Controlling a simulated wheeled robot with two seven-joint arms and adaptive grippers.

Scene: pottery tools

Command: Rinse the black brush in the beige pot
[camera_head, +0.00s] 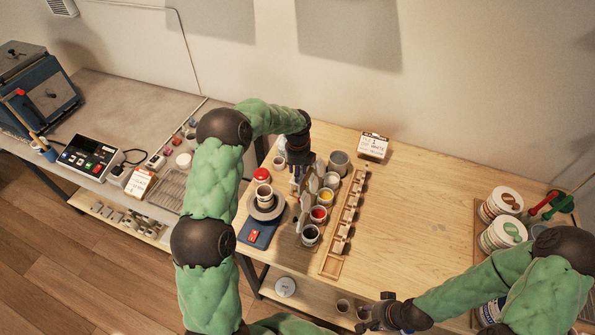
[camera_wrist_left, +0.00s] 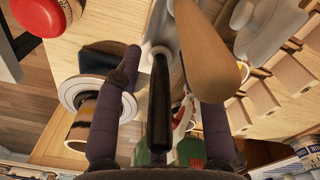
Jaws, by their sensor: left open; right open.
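My left gripper (camera_head: 298,168) is over the back of the row of pots on the wooden table. In the left wrist view its two open fingers (camera_wrist_left: 160,118) stand on either side of a black handle, likely the black brush (camera_wrist_left: 160,105), with gaps showing on both sides. A tan wooden handle (camera_wrist_left: 207,50) rises close to the right finger. A grey-beige pot (camera_head: 339,158) stands at the back of the row; I cannot tell if it is the beige pot. My right gripper (camera_head: 374,313) is open and empty near the table's front edge.
Small paint pots, one yellow (camera_head: 325,194) and one red (camera_head: 318,213), stand beside a wooden rack (camera_head: 331,264). A red-lidded jar (camera_head: 261,174) is close by. The table's middle right is clear.

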